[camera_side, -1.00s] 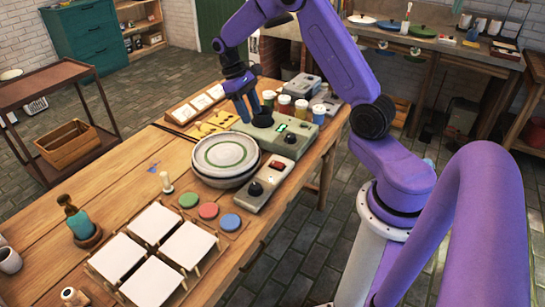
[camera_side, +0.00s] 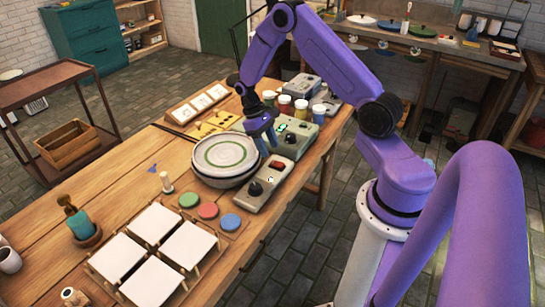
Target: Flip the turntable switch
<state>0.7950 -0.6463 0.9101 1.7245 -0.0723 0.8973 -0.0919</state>
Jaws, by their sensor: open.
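The turntable (camera_side: 225,182) carries a pale plate (camera_side: 208,151) with a green ring, on the wooden table. Its grey control box (camera_side: 251,201) stands at its right, with a black knob (camera_side: 256,188) and a red switch (camera_side: 276,165). My gripper (camera_side: 268,150) is open and empty, with blue fingers pointing down close above the far end of the control box, near the red switch. I cannot tell whether a fingertip touches the box. Whether the switch is on or off is too small to tell.
A green-grey device (camera_side: 297,138) and several paint jars (camera_side: 300,108) stand just behind my gripper. Coloured discs (camera_side: 208,211) and white square tiles (camera_side: 155,222) lie nearer. A small wooden stamp (camera_side: 166,182) stands left of the turntable.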

